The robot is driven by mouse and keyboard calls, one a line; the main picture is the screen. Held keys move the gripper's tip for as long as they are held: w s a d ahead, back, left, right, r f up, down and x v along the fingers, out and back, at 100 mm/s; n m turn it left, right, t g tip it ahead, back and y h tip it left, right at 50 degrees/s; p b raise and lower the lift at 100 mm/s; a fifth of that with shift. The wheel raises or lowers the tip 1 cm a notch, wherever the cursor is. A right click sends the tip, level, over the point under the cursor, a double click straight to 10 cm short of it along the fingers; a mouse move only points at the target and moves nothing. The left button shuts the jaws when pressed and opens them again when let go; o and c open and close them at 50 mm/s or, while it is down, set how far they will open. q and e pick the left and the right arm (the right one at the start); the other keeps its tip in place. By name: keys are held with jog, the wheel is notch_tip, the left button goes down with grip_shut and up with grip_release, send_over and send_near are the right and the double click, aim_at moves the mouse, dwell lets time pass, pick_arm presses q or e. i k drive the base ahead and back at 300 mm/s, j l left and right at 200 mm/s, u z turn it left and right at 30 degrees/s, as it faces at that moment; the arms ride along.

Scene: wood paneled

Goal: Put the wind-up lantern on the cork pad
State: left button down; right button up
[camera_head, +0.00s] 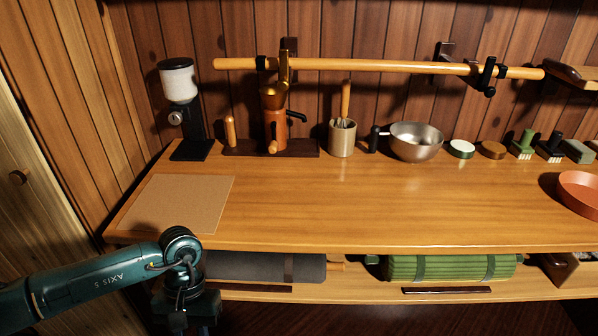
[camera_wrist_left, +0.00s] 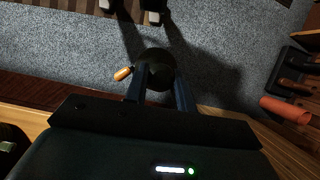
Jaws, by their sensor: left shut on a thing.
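The cork pad (camera_head: 180,204) lies flat and bare on the left end of the wooden counter. My left arm comes in at the lower left of the head view, with its wrist in front of the counter's front edge. In the wrist view my left gripper (camera_wrist_left: 161,91) is shut on a dark round thing (camera_wrist_left: 157,60) with an orange knob at its side, seemingly the wind-up lantern. Grey floor shows beyond it. In the head view the held thing cannot be made out. My right gripper is not in view.
A coffee grinder (camera_head: 179,105), a copper-coloured device (camera_head: 275,125), a utensil pot (camera_head: 342,138) and a metal bowl (camera_head: 416,141) stand along the back. A shelf under the counter holds a grey roll (camera_head: 262,266) and a green roll (camera_head: 450,268). The counter's middle is clear.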

aim_at(192, 203)
jog(key=i+j, duration=0.1)
jog(key=j, duration=0.85)
jog(key=i+j, duration=0.15)
jog(key=j, duration=0.3)
jog(key=z, duration=0.05)
